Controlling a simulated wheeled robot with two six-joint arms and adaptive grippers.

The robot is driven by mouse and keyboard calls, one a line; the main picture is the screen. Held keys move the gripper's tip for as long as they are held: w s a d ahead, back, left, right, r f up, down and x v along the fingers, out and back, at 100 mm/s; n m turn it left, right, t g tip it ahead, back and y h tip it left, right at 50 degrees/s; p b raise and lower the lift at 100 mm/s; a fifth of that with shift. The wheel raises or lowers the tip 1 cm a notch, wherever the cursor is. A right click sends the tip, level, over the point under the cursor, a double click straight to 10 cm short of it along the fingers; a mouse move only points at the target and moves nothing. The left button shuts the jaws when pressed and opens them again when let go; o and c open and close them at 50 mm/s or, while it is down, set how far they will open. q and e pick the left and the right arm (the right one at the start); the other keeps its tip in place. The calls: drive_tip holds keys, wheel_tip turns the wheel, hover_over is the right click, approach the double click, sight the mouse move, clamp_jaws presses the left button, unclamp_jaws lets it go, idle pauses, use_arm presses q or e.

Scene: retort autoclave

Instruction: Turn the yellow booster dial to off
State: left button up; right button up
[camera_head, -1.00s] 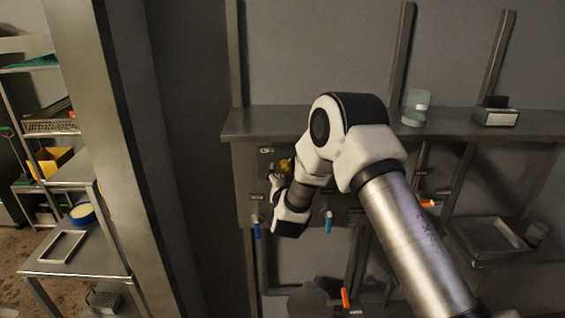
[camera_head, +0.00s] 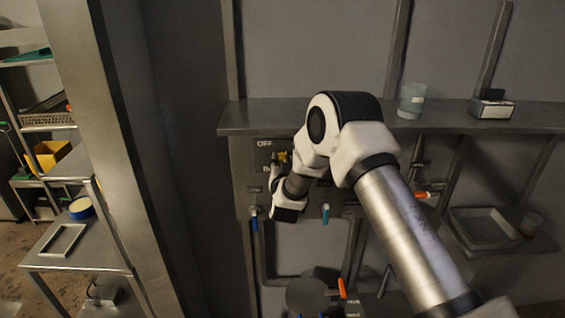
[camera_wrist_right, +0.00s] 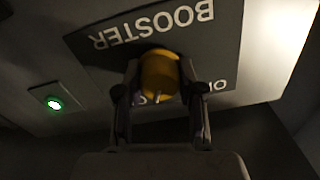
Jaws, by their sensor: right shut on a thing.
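The yellow booster dial (camera_wrist_right: 160,72) sits on a grey panel under the upside-down label BOOSTER (camera_wrist_right: 150,25) in the right wrist view. My right gripper (camera_wrist_right: 160,92) is shut on the dial, one finger on each side of it. In the head view a small part of the dial (camera_head: 283,157) shows beside my right gripper (camera_head: 275,165), below the word OFF (camera_head: 265,143). My right arm hides the rest of the dial and much of the panel. The dial's pointer setting cannot be read clearly. My left gripper is not in view.
A green light (camera_wrist_right: 54,103) glows beside the label. A shelf (camera_head: 450,122) above the panel holds a clear jar (camera_head: 412,101) and a small box (camera_head: 492,106). Blue (camera_head: 254,220) and teal (camera_head: 325,214) handles hang below. A post (camera_head: 110,130) stands at left.

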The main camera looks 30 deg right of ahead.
drive_tip(key=n+b, duration=0.1)
drive_tip(key=n, duration=0.4)
drive_tip(key=shift+n, duration=0.4)
drive_tip(key=n, duration=0.5)
drive_tip(key=shift+w+a+n, duration=0.1)
drive_tip(key=shift+n, duration=0.3)
drive_tip(key=o, duration=1.1)
drive_tip(key=shift+o, duration=0.2)
drive_tip(key=v, duration=1.2)
